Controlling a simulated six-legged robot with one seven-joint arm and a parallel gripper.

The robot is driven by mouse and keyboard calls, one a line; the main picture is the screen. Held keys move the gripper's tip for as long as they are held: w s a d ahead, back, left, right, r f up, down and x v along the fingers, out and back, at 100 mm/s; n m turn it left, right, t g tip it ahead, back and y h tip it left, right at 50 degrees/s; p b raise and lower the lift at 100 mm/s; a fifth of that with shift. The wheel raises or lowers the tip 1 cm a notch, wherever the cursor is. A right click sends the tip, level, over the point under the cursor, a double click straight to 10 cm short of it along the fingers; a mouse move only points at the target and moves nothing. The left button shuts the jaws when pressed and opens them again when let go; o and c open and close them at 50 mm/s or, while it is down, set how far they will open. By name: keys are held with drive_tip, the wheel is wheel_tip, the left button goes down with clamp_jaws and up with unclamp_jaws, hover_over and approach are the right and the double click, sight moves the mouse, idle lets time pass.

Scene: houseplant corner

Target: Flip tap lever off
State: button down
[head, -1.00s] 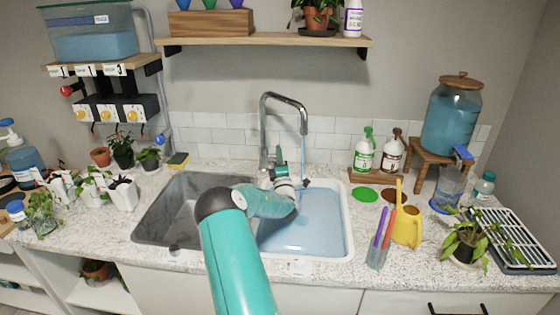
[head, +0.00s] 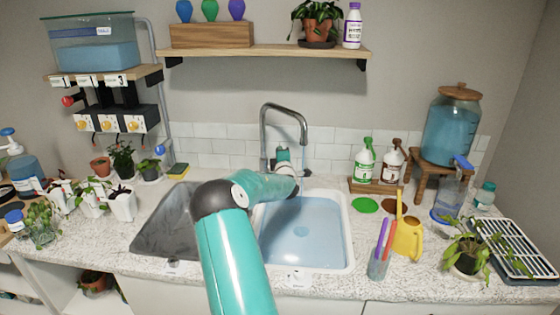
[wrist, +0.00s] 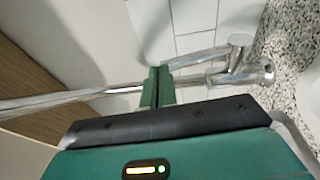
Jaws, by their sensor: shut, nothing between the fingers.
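The chrome tap (head: 264,135) stands behind the sink, its spout arching over the right basin. A thin pale streak, apparently water, hangs below the spout. My gripper (head: 283,155) is beside the tap, partly hidden by my arm in the head view. In the wrist view my gripper (wrist: 157,88) shows its green fingers shut and empty. The tap lever (wrist: 198,58) is a thin bar running from a side cylinder toward the fingertips, close alongside the tap body (wrist: 240,75). I cannot tell whether the fingers touch the lever.
The right basin (head: 349,235) holds water; the left basin (head: 165,225) looks empty. Spray bottles (head: 363,162) stand on a wooden tray to the right. A shelf (head: 270,51) hangs above.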

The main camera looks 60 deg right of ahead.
drive_tip(key=d, duration=0.1)
drive_tip(key=w+d+r+g+y, duration=0.1)
drive_tip(key=d, duration=0.1)
drive_tip(key=shift+w+d+r+m+y, duration=0.1)
drive_tip(key=shift+w+r+m+y, duration=0.2)
drive_tip(key=shift+r+y, duration=0.1)
idle(0.5)
drive_tip(key=shift+r, duration=0.1)
drive_tip(key=v, duration=1.3)
drive_tip(key=shift+a, duration=0.4)
drive_tip(key=shift+s, duration=0.1)
